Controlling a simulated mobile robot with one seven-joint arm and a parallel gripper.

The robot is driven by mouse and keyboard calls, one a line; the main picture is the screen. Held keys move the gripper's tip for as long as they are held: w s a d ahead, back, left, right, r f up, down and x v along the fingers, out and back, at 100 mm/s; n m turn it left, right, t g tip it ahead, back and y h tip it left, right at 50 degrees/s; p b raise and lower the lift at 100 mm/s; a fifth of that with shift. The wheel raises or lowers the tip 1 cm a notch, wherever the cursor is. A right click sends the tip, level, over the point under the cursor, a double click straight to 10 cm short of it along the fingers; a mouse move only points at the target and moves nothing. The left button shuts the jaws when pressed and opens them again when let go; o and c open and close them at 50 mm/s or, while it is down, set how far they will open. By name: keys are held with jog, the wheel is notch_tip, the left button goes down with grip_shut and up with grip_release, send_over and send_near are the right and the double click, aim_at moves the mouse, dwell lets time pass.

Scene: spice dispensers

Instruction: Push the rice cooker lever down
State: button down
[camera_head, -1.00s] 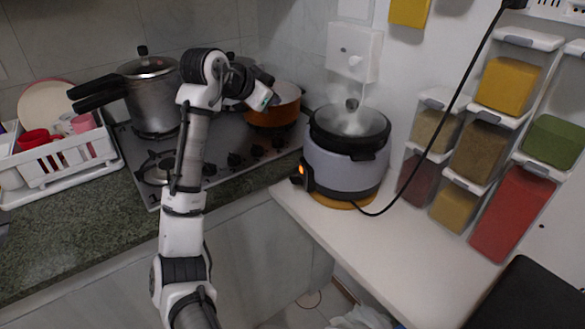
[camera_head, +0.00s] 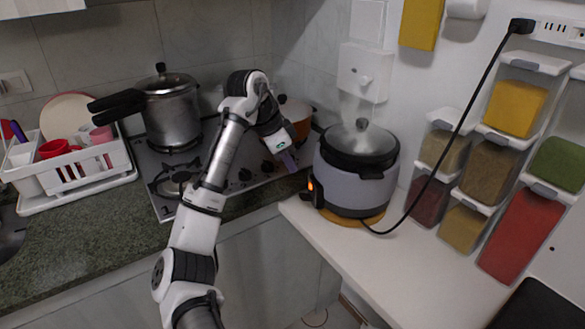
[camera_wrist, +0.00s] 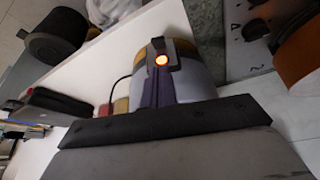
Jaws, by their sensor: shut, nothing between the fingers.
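The rice cooker (camera_head: 350,192) is grey with a black rim and a glass lid. It stands on a round wooden mat on the white counter. Its small dark control panel (camera_head: 313,192) with a lit orange light is on its left side; the lever itself is too small to make out. In the wrist view the shut fingers (camera_wrist: 164,88) lie in front of the cooker, below the glowing light (camera_wrist: 161,59). Contact cannot be told.
The stove (camera_head: 170,180) with a pressure cooker (camera_head: 172,112) and an orange pot (camera_head: 297,108) is behind my arm. A dish rack (camera_head: 70,170) stands at left. Spice dispensers (camera_head: 490,165) line the right wall. A black cord (camera_head: 445,140) hangs to the cooker. The front counter is clear.

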aim_at(307, 195)
jog(key=x, duration=0.8)
jog(key=shift+d+f+p, duration=0.1)
jog(key=shift+f+p, duration=0.05)
jog(key=shift+p, duration=0.15)
jog(key=shift+w+f, duration=0.1)
